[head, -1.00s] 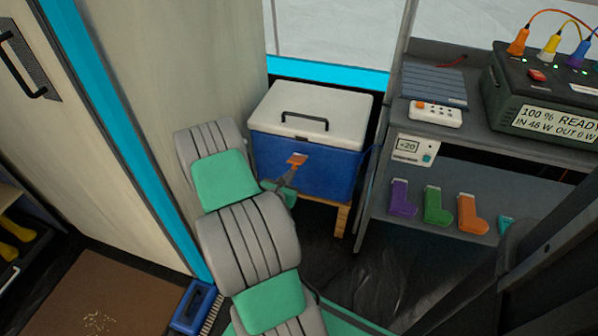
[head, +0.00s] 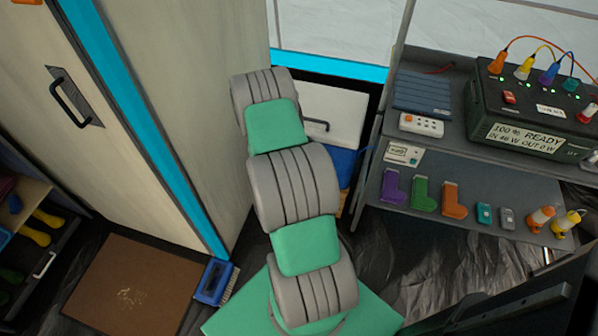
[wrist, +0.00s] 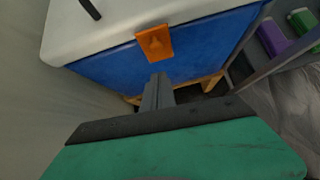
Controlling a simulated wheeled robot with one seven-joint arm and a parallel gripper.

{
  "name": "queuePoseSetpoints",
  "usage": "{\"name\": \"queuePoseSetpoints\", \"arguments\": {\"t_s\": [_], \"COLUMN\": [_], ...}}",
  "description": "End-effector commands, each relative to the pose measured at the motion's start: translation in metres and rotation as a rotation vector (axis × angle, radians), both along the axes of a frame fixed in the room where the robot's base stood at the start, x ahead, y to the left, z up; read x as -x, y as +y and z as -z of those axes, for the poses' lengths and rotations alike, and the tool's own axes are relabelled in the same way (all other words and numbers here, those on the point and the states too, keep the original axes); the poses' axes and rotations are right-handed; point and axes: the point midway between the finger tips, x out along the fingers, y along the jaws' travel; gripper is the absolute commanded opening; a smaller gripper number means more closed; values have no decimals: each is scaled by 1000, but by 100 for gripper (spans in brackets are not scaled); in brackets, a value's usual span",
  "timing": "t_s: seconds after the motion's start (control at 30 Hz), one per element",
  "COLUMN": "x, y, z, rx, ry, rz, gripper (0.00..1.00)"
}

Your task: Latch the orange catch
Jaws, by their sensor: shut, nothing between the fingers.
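The orange catch (wrist: 154,43) is on the front of a cooler with a white lid (wrist: 105,25) and a blue body (wrist: 200,45). In the wrist view it lies across the lid's front edge and over the top of the blue face; I cannot tell whether it is fastened. My gripper (wrist: 158,82) is shut and empty, its tips just below the catch, with a small gap in the picture. In the head view my arm hides the gripper, the catch and most of the cooler; part of the lid (head: 345,112) and blue side (head: 343,165) show.
A grey shelf unit (head: 450,220) stands close on the cooler's right, with a power box (head: 530,120) on top and coloured inhaler-shaped items below. A pale cabinet wall (head: 170,90) is close on the left. A blue brush (head: 215,282) and brown mat (head: 135,283) lie on the floor.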

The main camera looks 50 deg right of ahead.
Motion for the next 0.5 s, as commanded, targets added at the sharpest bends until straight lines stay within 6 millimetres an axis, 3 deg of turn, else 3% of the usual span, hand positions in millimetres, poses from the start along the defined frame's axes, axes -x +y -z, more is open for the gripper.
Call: {"name": "queuePoseSetpoints", "arguments": {"t_s": [0.5], "x": [2], "y": [-3], "z": [-17], "rx": [2], "ry": [-1], "rz": [6], "gripper": [0]}}
